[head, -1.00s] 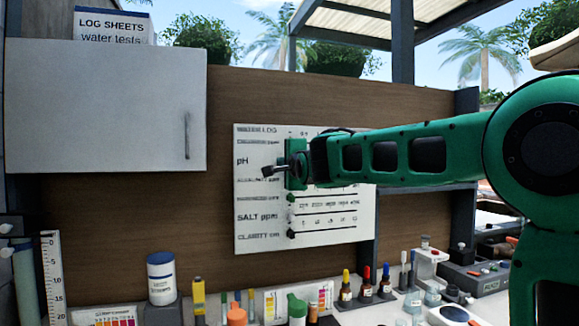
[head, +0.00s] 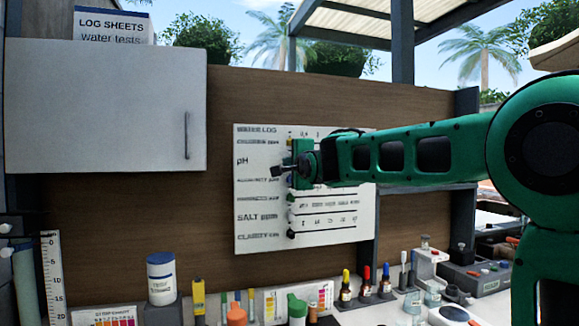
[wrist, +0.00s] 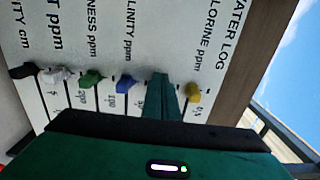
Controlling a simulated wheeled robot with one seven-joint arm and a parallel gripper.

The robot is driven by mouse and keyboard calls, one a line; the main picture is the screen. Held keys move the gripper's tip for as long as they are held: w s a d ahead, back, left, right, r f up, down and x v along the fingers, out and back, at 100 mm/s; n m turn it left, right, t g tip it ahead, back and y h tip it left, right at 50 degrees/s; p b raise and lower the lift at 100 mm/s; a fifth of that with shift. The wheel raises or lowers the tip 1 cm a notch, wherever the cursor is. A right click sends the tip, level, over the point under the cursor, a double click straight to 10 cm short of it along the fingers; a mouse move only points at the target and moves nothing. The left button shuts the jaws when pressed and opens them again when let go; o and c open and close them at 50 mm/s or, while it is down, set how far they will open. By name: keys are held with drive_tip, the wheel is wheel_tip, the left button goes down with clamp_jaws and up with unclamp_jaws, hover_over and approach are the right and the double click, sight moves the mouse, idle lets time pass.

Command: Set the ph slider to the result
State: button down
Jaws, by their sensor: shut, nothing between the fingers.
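The white water log board (head: 250,205) hangs on the brown wall, with labelled rows and sliders. The pH label (head: 242,161) shows in the head view, left of my gripper (head: 281,171). My gripper is at the left end of the pH row, its fingers shut and empty. In the wrist view the fingers (wrist: 161,92) stand between the yellow chlorine slider (wrist: 194,93) and the blue alkalinity slider (wrist: 127,84). They cover the pH slider and its label there. I cannot tell whether they touch the slider.
Green (wrist: 92,79), white (wrist: 54,76) and black (wrist: 24,70) sliders sit on the neighbouring rows. A white cabinet (head: 105,105) is on the wall at left. Bottles, including a white jar (head: 161,280), and test kit stand on the counter below.

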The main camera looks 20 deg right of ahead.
drive_tip(key=d, duration=0.8)
drive_tip(key=shift+d, duration=0.3)
idle(0.7)
drive_tip(key=shift+a, duration=0.1)
drive_tip(key=s+a, duration=0.1)
drive_tip(key=s, duration=0.6)
idle(0.7)
drive_tip(key=shift+a+f, duration=0.1)
